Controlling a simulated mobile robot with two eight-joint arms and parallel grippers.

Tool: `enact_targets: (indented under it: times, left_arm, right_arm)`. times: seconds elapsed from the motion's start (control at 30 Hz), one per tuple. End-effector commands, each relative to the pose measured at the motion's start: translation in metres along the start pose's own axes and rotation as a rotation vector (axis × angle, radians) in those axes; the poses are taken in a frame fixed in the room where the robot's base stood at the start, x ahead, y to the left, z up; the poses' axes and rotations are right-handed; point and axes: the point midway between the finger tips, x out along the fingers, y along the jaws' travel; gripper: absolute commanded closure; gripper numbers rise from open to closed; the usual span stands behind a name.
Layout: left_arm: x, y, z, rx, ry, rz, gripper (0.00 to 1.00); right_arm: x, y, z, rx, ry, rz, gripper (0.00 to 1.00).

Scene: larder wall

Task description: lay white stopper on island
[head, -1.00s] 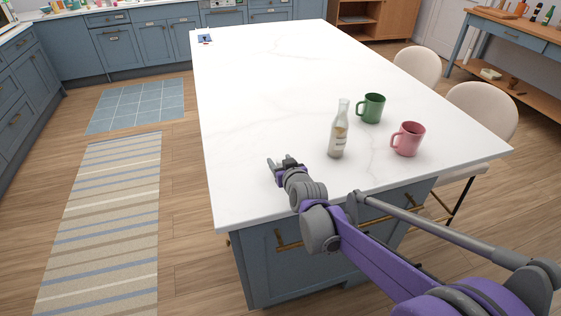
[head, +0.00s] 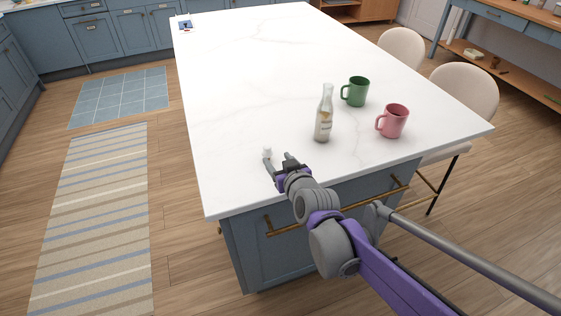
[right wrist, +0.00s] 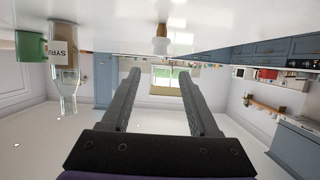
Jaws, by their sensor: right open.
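The white stopper (head: 267,151) stands on the white island (head: 245,95) near its front edge, by the tips of my right gripper (head: 278,158). In the right wrist view, which is upside down, the stopper (right wrist: 160,45) shows a white head and a brown lower part at the island's surface (right wrist: 110,33). It appears just beyond the fingertips of my right gripper (right wrist: 159,72), centred between them sideways. The right fingers are apart with nothing between them. My left gripper is not in view.
A glass syrup bottle (head: 324,115) stands right of my right gripper, also in the right wrist view (right wrist: 65,65). A small blue item (head: 185,26) lies at the far left corner. The island's middle is clear.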

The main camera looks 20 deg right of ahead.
Motion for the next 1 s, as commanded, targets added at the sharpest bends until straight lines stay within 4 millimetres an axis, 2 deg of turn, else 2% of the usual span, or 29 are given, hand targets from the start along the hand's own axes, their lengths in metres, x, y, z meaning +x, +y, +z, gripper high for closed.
enact_targets:
  times: [0.1,0.27,0.37,0.47,0.7,0.8,0.9,1.0]
  left_arm:
    - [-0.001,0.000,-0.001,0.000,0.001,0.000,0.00]
    - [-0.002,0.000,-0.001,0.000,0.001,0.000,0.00]
    - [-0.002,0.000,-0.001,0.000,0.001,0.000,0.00]
    - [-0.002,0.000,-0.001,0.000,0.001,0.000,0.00]
    - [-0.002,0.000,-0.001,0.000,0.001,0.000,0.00]
    - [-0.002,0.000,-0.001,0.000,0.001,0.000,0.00]
    - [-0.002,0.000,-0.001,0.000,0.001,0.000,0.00]
    - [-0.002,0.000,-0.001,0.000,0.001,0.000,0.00]
  right_arm:
    - [-0.011,0.000,0.000,-0.001,0.000,0.000,0.39]
    - [-0.015,0.000,0.000,-0.001,-0.001,0.000,0.39]
    - [-0.022,-0.003,0.008,0.000,-0.032,-0.009,0.39]
    - [-0.048,-0.010,0.037,0.002,-0.141,-0.032,0.39]
    - [-0.152,-0.017,0.154,0.012,-0.558,-0.030,0.39]
    - [-0.186,-0.013,0.190,0.018,-0.685,-0.002,0.39]
    - [-0.206,-0.010,0.209,0.021,-0.758,0.019,0.39]
    - [-0.213,-0.008,0.215,0.022,-0.783,0.029,0.39]
